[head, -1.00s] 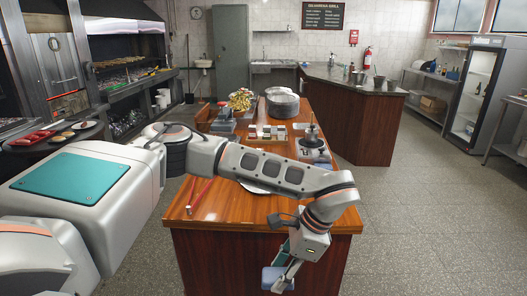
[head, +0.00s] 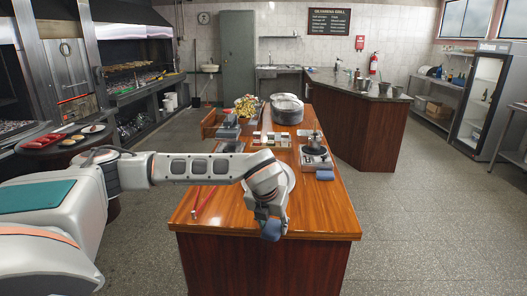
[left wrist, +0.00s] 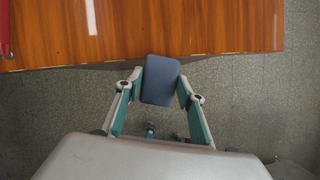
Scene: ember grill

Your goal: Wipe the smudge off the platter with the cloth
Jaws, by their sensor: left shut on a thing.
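My left gripper (left wrist: 160,88) is shut on a dark blue, pad-like cloth (left wrist: 160,80). In the head view the cloth (head: 271,230) hangs below my left wrist, at the front edge of the wooden counter. The white platter (head: 291,180) lies on the counter behind my left wrist, which hides most of it. I cannot see a smudge on the visible rim. The cloth is apart from the platter, on its near side. My right gripper is out of view.
The counter (head: 330,215) is clear at its front right. Red tongs (head: 203,200) lie at its left. A scale-like device (head: 315,157) and a small blue block (head: 324,175) stand right of the platter.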

